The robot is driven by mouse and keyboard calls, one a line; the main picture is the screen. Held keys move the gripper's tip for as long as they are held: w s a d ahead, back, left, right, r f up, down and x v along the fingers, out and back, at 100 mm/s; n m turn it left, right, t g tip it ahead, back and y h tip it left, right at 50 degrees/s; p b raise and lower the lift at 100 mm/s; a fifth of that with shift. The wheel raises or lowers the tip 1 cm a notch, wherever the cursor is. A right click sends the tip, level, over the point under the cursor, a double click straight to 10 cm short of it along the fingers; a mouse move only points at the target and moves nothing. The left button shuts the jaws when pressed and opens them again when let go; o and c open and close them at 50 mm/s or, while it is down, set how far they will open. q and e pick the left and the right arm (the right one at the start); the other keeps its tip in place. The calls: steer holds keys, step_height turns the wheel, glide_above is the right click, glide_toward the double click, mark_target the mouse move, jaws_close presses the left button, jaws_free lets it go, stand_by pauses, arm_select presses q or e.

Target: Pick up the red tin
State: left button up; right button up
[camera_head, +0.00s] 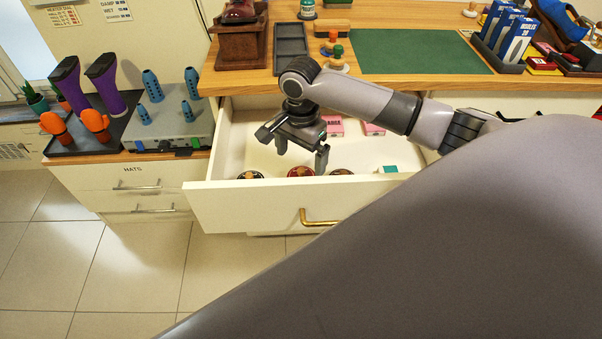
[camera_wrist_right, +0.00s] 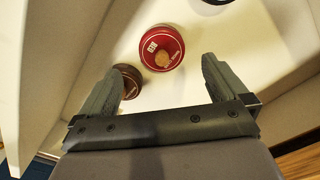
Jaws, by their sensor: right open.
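The red tin (camera_wrist_right: 162,48) is round, with a tan spot on its lid, and lies in the open drawer. In the head view the red tin (camera_head: 301,171) shows at the drawer's front wall, partly hidden by that wall. My right gripper (camera_head: 293,139) is over the drawer, pointing down, open and empty. In the right wrist view the gripper's fingers (camera_wrist_right: 158,85) are apart, with the red tin ahead of the gap between them and not between the fingertips. My left gripper is not in view.
A brown tin (camera_wrist_right: 128,80) lies beside the red one, close to one finger. Another dark tin (camera_head: 341,172) is to the right in the drawer (camera_head: 262,208). Pink boxes (camera_head: 333,126) lie farther back. The wooden counter (camera_head: 240,82) overhangs the drawer's rear.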

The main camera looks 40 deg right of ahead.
mark_target(301, 170)
steer(key=f, duration=0.4)
steer(key=f+b, duration=0.1)
steer(key=f, duration=0.2)
steer(key=shift+w+d+f, duration=0.15)
steer(key=shift+d+f, duration=0.05)
steer(key=shift+f, duration=0.2)
steer(key=shift+c, duration=0.3)
steer(key=c, duration=1.1)
